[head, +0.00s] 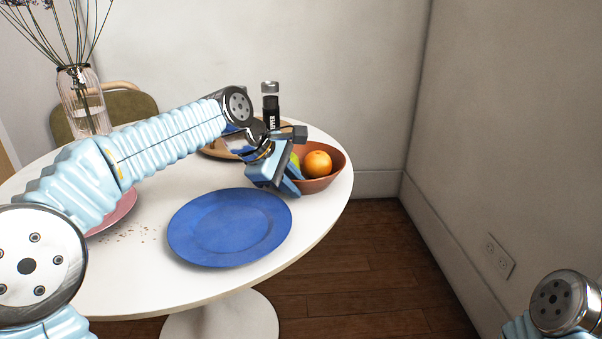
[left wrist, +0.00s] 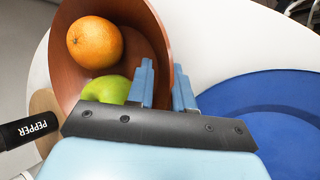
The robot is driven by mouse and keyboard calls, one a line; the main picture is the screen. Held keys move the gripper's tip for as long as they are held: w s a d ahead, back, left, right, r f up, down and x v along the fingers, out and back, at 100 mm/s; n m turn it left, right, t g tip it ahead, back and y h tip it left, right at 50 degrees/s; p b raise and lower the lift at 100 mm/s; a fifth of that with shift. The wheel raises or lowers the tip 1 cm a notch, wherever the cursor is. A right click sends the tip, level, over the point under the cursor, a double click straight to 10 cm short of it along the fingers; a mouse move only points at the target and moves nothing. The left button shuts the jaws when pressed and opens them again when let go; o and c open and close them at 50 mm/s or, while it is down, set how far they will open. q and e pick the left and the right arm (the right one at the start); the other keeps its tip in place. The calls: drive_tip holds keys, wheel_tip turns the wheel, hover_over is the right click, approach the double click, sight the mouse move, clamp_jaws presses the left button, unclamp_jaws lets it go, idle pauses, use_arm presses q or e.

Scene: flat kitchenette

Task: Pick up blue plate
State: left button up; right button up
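The blue plate (head: 228,228) lies flat on the white round table, near its right front edge. It also shows in the left wrist view (left wrist: 275,105), to the right of the fingers. My left gripper (head: 288,187) hangs between the plate's far right rim and the brown bowl (head: 327,181). My right gripper is out of view; only part of my right arm shows at the lower right.
The bowl holds an orange (head: 317,164) and a green apple (left wrist: 107,88). A pepper grinder (head: 271,108) and a wooden tray (head: 215,151) are behind my left gripper. A pink plate (head: 120,210) and a glass vase (head: 84,105) are on the left. A wall stands at right.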

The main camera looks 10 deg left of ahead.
use_arm(q)
drive_tip(key=shift+c, duration=0.2)
clamp_jaws()
drive_tip(key=shift+r, duration=0.2)
